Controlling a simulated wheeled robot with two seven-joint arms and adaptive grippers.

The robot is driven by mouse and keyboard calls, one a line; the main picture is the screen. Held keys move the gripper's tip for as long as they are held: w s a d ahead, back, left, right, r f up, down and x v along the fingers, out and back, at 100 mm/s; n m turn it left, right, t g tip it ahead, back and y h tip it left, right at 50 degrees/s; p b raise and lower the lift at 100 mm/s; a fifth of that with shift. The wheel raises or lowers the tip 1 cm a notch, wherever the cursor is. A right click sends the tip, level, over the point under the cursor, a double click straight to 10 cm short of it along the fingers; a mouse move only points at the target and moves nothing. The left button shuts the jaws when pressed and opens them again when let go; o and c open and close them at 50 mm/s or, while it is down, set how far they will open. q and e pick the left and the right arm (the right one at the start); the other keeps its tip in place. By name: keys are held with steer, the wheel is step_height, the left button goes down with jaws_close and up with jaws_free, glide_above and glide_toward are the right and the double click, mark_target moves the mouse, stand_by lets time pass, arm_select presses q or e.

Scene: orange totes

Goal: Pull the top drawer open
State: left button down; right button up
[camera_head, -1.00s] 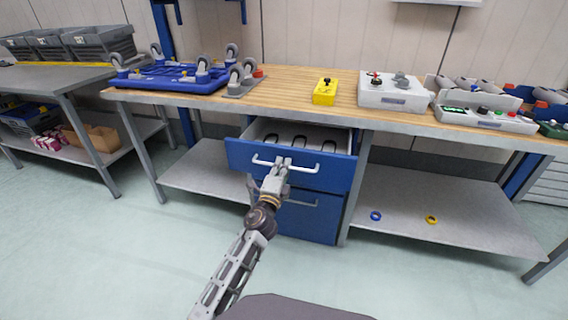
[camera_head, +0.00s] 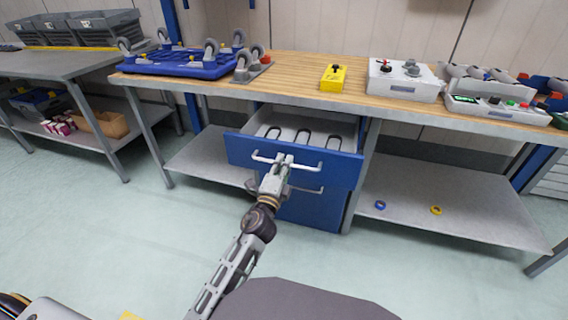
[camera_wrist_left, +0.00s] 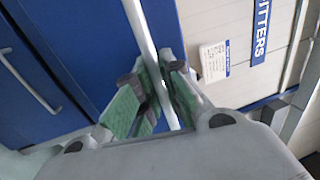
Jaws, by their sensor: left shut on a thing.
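The blue top drawer (camera_head: 330,168) stands partly open under the wooden workbench in the head view. Several dark U-shaped items lie inside it. Its pale bar handle (camera_head: 301,167) runs across the front. My left gripper (camera_head: 281,163) is shut on this handle near its middle. In the left wrist view, the green-padded fingers of my left gripper (camera_wrist_left: 160,95) close around the pale bar handle (camera_wrist_left: 143,30), beside the blue drawer front (camera_wrist_left: 90,40). A lower blue drawer (camera_head: 312,210) sits below and appears closed. My right gripper is not in view.
The workbench top (camera_head: 300,75) holds a blue wheeled frame (camera_head: 190,65), a yellow box (camera_head: 333,78) and a white control box (camera_head: 403,82). The lower right shelf (camera_head: 450,215) carries a blue ring (camera_head: 380,205) and a yellow ring (camera_head: 436,210). The floor in front is clear.

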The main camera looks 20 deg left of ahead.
arm_select(q)
steer(key=c, duration=1.5)
jaws_free()
steer(key=shift+c, duration=0.2)
